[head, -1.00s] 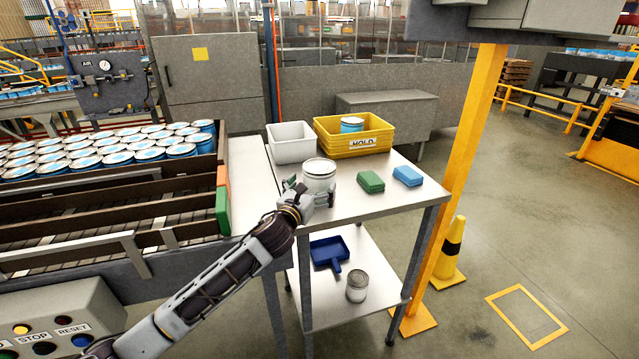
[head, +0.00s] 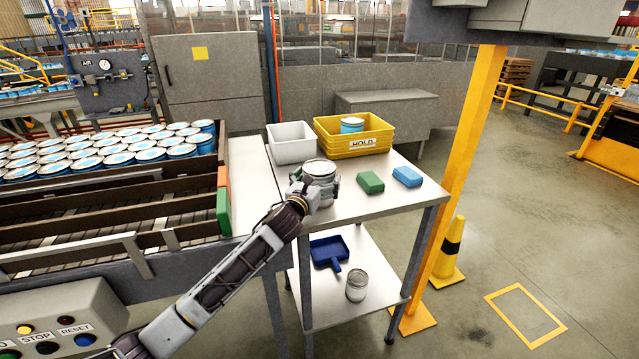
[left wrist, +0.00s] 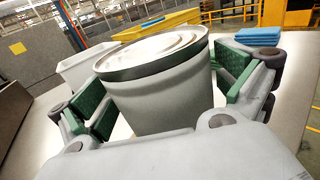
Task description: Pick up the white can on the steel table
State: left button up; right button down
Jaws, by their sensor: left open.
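The white can (head: 319,170) stands upright on the steel table (head: 352,205), near its left side. My left gripper (head: 319,188) reaches it from the front left, with its fingers around the can's sides. In the left wrist view the can (left wrist: 160,95) fills the space between the green-padded fingers of the left gripper (left wrist: 165,98). The fingers are open. A gap shows between the left pads and the can; the right pad is close to the can, and contact there is unclear. My right gripper is not in view.
Behind the can are a white bin (head: 291,153) and a yellow HOLD crate (head: 353,154) with a can inside. A lower shelf holds a blue dustpan (head: 329,251) and another can (head: 356,286).

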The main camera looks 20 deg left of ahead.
pick_arm(q)
jog(key=shift+w, duration=0.55)
jog(key=c, duration=1)
jog(key=shift+r, duration=0.2)
jog(key=shift+r, duration=4.85)
